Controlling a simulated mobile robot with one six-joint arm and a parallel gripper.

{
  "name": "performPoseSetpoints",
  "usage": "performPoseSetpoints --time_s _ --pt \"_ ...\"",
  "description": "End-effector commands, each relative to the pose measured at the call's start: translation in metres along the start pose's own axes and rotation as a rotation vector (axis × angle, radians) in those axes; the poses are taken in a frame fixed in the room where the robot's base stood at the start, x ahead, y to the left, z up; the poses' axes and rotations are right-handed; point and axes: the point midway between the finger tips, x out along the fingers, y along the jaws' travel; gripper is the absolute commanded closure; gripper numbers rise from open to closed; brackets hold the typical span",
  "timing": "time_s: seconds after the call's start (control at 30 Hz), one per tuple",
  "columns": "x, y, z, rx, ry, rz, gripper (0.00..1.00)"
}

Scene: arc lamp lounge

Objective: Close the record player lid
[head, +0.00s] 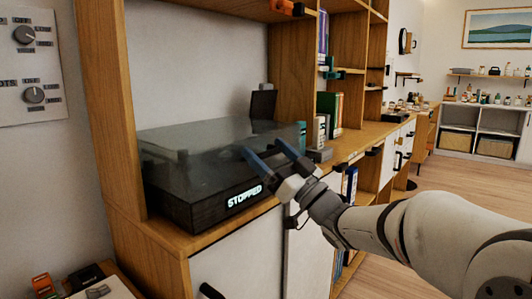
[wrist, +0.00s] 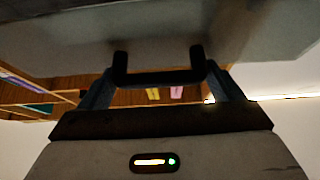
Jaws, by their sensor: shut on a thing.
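The record player (head: 190,212) is a black box in a wall-unit compartment, with a lit "STOPPED" display on its front. Its smoky see-through lid (head: 195,138) lies low over it; I cannot tell whether a small gap remains at the front. My gripper (head: 264,156) is at the lid's front right part, its two blue-grey fingers reaching toward it. In the wrist view, the lid (wrist: 60,35) fills the top as a grey panel. A dark U-shaped handle (wrist: 158,77) sits between the fingers of my gripper (wrist: 160,88), which is shut on it.
The wooden wall unit (head: 113,115) has an upright post left of the player. Books (head: 328,108) and small items stand on shelves to the right. Cabinet doors with dark handles (head: 211,291) are below. Open wooden floor (head: 440,190) lies at the right.

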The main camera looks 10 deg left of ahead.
Motion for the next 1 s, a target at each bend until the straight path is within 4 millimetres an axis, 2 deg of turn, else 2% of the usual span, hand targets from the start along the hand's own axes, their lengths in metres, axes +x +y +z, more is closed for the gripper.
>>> performPoseSetpoints --time_s 0.03,0.13,0.17,0.23,0.47,0.57,0.9,1.0 --pt "-0.004 -0.001 0.011 0.012 -0.02 0.002 0.55" --pt "-0.003 -0.002 0.012 0.014 -0.021 -0.001 0.55" --pt "-0.003 -0.002 0.012 0.014 -0.021 -0.001 0.12" --pt "-0.002 -0.003 0.012 0.014 -0.02 -0.002 0.06" --pt "-0.001 -0.004 0.008 0.012 -0.014 -0.004 0.06" --pt "-0.008 -0.003 0.007 0.011 -0.014 -0.002 0.06" --pt "-0.063 -0.003 0.007 0.012 -0.016 -0.001 0.06" --pt "-0.073 -0.003 0.008 0.013 -0.016 -0.002 0.06"
